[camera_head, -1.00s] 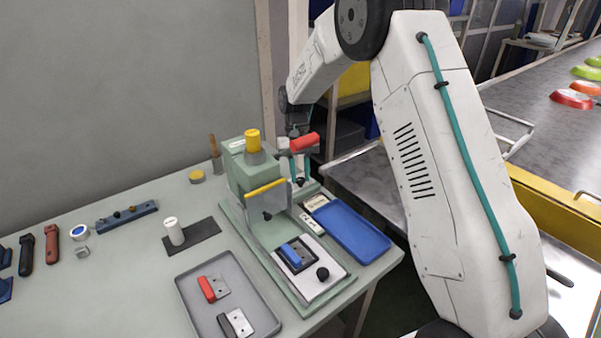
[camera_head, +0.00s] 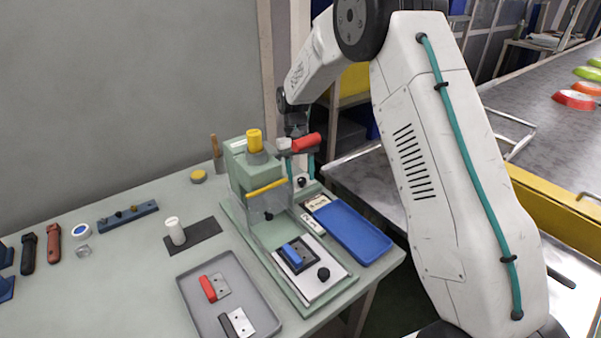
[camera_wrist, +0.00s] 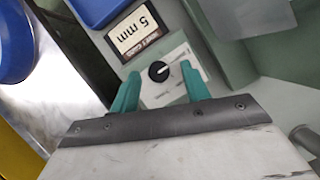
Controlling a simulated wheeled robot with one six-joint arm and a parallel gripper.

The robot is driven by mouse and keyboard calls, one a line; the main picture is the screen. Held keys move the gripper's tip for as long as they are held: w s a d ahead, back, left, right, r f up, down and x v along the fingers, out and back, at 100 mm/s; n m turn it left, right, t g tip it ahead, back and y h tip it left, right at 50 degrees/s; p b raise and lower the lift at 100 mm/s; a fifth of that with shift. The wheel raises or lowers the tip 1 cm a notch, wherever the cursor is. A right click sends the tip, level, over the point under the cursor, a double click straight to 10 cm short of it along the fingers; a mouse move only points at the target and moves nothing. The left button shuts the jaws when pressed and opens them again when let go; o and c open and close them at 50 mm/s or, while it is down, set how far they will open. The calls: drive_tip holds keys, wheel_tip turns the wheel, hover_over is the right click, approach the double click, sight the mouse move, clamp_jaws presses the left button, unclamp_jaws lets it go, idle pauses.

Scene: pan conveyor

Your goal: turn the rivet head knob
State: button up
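The rivet head knob (camera_wrist: 159,71) is a small black round dial with a white pointer mark on a pale panel (camera_wrist: 172,90). In the head view a small dark knob (camera_head: 301,182) shows at the press base, below my gripper. My gripper (camera_wrist: 160,88) is open, its teal fingers apart on either side of the panel in the wrist view. The knob shows between and slightly past the fingertips; I cannot tell how far below them it is. Nothing is between the fingers. The gripper (camera_head: 301,178) also shows beside the press in the head view.
A "5 mm" card (camera_wrist: 138,32) lies beside the panel. A blue tray (camera_head: 352,228) is in front. A grey tray (camera_head: 188,302) holds pan handles. A conveyor (camera_head: 545,130) runs at right.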

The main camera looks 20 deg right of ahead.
drive_tip(key=v, duration=0.7)
drive_tip(key=shift+w+r, duration=0.2)
drive_tip(key=shift+r, duration=0.15)
drive_tip(key=s+d+r+t, duration=0.2)
drive_tip(key=s+r+t, duration=0.4)
drive_tip(key=s+r, duration=1.3)
drive_tip(key=s+f, duration=0.2)
drive_tip(key=s, duration=0.9)
drive_tip(key=s+d+f, duration=0.1)
drive_tip(key=s+f, duration=0.2)
drive_tip(key=s, duration=0.9)
drive_tip(key=shift+s+d+n, duration=0.25)
drive_tip(key=shift+n, duration=0.15)
